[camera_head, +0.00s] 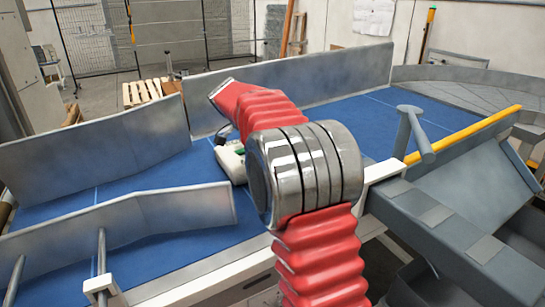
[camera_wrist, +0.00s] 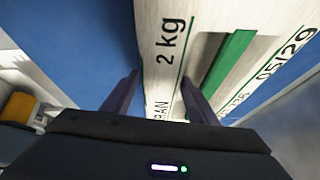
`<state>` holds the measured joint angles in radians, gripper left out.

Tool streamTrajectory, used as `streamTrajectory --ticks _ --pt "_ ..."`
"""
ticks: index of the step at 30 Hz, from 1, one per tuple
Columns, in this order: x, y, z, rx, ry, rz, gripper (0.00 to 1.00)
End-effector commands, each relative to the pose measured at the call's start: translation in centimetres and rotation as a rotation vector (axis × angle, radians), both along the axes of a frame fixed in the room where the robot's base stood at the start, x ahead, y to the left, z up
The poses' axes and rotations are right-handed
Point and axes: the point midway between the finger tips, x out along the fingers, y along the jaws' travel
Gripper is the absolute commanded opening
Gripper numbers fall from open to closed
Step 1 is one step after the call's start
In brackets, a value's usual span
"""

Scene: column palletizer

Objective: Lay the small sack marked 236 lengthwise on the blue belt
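A pale sack (camera_wrist: 166,75) with a green band and black print fills the middle of the wrist view. "2 kg" reads on its narrow panel. A number near the lower right is cut and slanted, possibly 236. In the head view a small whitish sack with green (camera_head: 230,162) sits on the blue belt (camera_head: 170,173), partly hidden behind my arm. My gripper (camera_wrist: 160,76) has its two dark fingers apart, one on each side of the narrow panel. Whether they press on the sack is not clear.
Grey metal side walls (camera_head: 300,75) border the belt, with a shorter guide (camera_head: 150,220) at front left. A grey post with a crossbar (camera_head: 412,130) and a yellow rail (camera_head: 460,135) stand at right. Bare blue belt lies to both sides of the sack.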

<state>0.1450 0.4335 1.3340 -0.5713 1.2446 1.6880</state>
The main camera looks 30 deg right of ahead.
Motion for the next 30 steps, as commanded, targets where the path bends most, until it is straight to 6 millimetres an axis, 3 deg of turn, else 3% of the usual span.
streamTrajectory --ticks 1,9,30 --pt "-0.08 0.31 -0.78 0.009 0.012 0.001 0.56" --pt "0.00 0.24 -0.78 0.008 0.010 0.003 0.73" --pt "-0.04 -0.05 -0.60 0.005 0.008 0.000 0.73"
